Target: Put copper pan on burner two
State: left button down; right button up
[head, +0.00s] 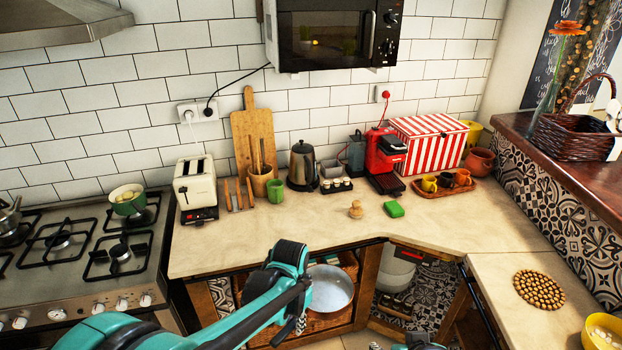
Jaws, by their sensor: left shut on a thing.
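A round pan (330,288) with a pale, silvery inside shows at the bottom middle, in front of the counter's open shelf. Its outside and handle are mostly hidden, so I cannot see a copper colour. My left gripper (299,318) is at the pan's left side, shut on the pan, partly covered by my teal arm. The gas stove (85,275) is at the left with several black burner grates; I see no number that marks burner two. The front right burner (120,252) is bare. My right gripper (418,344) barely shows at the bottom edge; its fingers are cut off.
A green pot (127,199) sits on the back right burner, and another pot (10,215) is at the far left. A toaster (196,183) stands on the counter beside the stove. The counter's front middle (270,240) is clear. A range hood (60,20) hangs above the stove.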

pick_arm(q)
jog(key=a+f+n+b, duration=0.5)
jog(key=a+f+n, duration=0.2)
jog(key=a+f, duration=0.3)
jog(key=a, duration=0.3)
jog(key=shift+s+a+f, duration=0.15)
jog(key=shift+s+a, duration=0.15)
pick_arm(e)
notch_tip(320, 180, down, 6)
jog(key=shift+r, duration=0.25)
jog(key=shift+c, duration=0.2)
